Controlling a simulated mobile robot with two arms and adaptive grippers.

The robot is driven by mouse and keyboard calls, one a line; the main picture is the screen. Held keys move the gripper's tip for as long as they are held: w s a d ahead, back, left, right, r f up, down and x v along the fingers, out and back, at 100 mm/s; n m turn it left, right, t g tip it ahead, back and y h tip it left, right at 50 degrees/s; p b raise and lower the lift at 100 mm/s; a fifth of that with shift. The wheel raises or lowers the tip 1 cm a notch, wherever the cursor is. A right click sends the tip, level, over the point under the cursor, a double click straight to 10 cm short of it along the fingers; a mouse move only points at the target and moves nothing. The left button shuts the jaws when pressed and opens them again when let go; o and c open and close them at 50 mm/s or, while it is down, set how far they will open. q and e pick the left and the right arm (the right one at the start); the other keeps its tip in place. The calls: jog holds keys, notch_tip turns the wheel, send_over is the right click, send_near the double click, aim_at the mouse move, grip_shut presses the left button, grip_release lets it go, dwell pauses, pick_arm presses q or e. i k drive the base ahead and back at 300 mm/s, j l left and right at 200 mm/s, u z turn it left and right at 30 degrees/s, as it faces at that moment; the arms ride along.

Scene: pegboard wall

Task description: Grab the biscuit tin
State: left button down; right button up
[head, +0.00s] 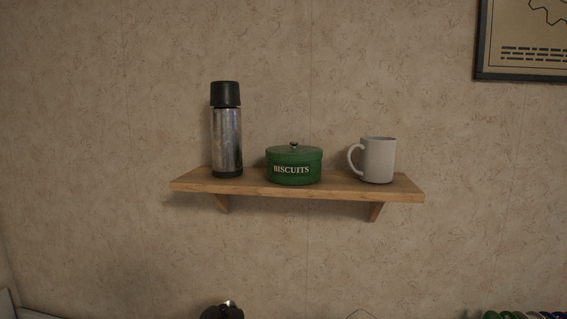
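The biscuit tin (294,164) is a round green tin with a lid, a small knob on top and white "BISCUITS" lettering. It stands upright in the middle of a wooden wall shelf (340,190). Neither of my grippers is clearly in the head view. A dark object with a shiny top (222,311) shows at the bottom edge, cut off by the frame; I cannot tell what it is.
A steel flask (227,135) with a black cap stands left of the tin. A white mug (378,161) stands to its right, handle towards the tin. A framed picture (524,40) hangs at upper right. Several coloured items (518,315) show at bottom right.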

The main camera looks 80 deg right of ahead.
aim_at(284, 172)
jog(key=z, duration=2.75)
